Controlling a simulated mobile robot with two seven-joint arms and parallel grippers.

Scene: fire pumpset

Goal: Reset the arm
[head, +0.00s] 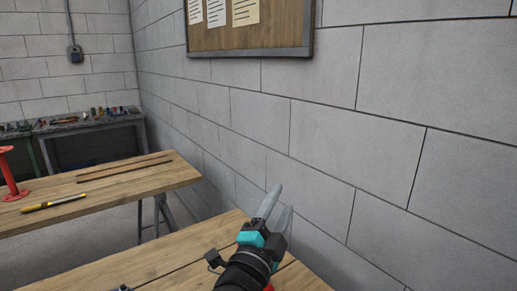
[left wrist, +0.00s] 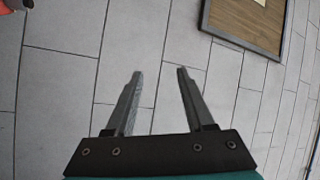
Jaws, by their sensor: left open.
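My left gripper (head: 277,205) shows at the lower middle of the head view, above the near wooden table and close to the block wall. Its fingers point up and away. In the left wrist view the left gripper (left wrist: 157,72) is open, with two grey fingers spread apart and nothing between them. The grey block wall fills the background behind the fingers. My right gripper is not in view.
The near wooden table (head: 180,258) lies below my left arm. A second wooden table (head: 120,190) holds a yellow tool (head: 54,203) and a red stand (head: 8,175). A framed notice board (head: 285,25) hangs on the wall (head: 320,120). A bench (head: 85,125) with small items stands at the back left.

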